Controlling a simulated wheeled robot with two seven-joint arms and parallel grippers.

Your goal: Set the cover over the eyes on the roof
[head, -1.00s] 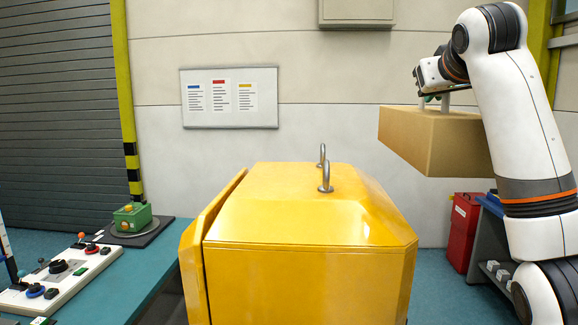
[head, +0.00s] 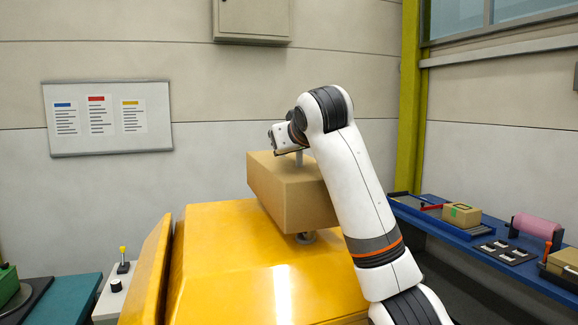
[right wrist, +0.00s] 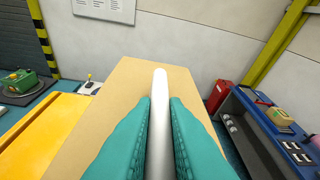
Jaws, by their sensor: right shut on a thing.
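The cover (head: 290,190) is a tan box with a pale handle on top. My right gripper (right wrist: 160,105) is shut on that handle, with a teal finger on each side of it in the right wrist view. The cover hangs over the far right part of the yellow roof (head: 225,235). One metal eye (head: 305,237) shows partly under the cover's near edge; the other eye is hidden. I cannot tell whether the cover touches the roof or the eyes. My left gripper is not in view.
A blue bench (head: 480,245) at the right holds a small tan box (head: 461,214), a pink roll (head: 537,228) and other items. A grey panel with a yellow-topped lever (head: 123,262) stands left of the yellow housing. A whiteboard (head: 107,145) hangs on the back wall.

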